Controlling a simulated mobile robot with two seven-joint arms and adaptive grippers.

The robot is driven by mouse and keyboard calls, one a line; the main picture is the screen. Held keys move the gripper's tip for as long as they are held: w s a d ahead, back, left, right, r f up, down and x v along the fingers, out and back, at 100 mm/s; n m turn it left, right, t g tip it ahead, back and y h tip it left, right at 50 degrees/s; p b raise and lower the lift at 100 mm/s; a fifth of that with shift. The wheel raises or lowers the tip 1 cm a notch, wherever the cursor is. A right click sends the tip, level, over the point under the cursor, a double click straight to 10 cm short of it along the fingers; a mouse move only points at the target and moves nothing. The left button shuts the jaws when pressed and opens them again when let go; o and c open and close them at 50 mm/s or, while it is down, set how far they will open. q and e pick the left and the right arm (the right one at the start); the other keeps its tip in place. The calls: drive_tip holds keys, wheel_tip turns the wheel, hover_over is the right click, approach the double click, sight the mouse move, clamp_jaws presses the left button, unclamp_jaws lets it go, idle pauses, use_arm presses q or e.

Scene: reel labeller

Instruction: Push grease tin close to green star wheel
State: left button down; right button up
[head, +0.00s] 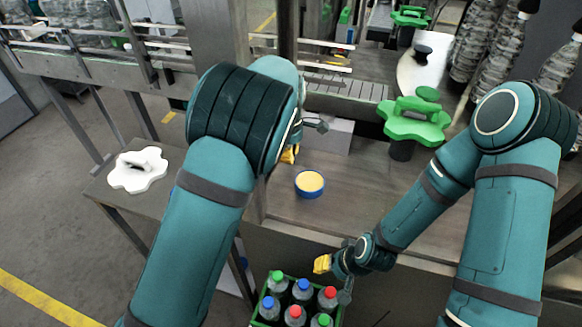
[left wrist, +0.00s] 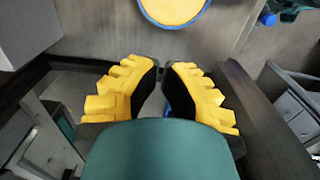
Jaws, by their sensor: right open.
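The grease tin (head: 310,184), a round blue tin with a tan top, sits on the grey bench; its edge also shows at the top of the left wrist view (left wrist: 175,10). The green star wheel (head: 415,125) is up and to the right of the tin, with a clear gap between them. My left gripper (head: 291,153) is just up and left of the tin, mostly hidden behind my arm. My right gripper (head: 322,264) is open, below the tin near the crate.
A white star wheel (head: 130,182) lies at the bench's left end. A green crate (head: 262,323) of capped bottles stands below the front edge. A conveyor (head: 345,88) runs behind, with another green star wheel (head: 410,17) farther back. The bench right of the tin is clear.

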sight(289, 180)
use_arm(q)
wheel_tip(289, 180, down, 10)
drive_tip(key=shift+w+a+r, duration=0.1)
drive_tip(key=shift+a, duration=0.05)
idle(0.4)
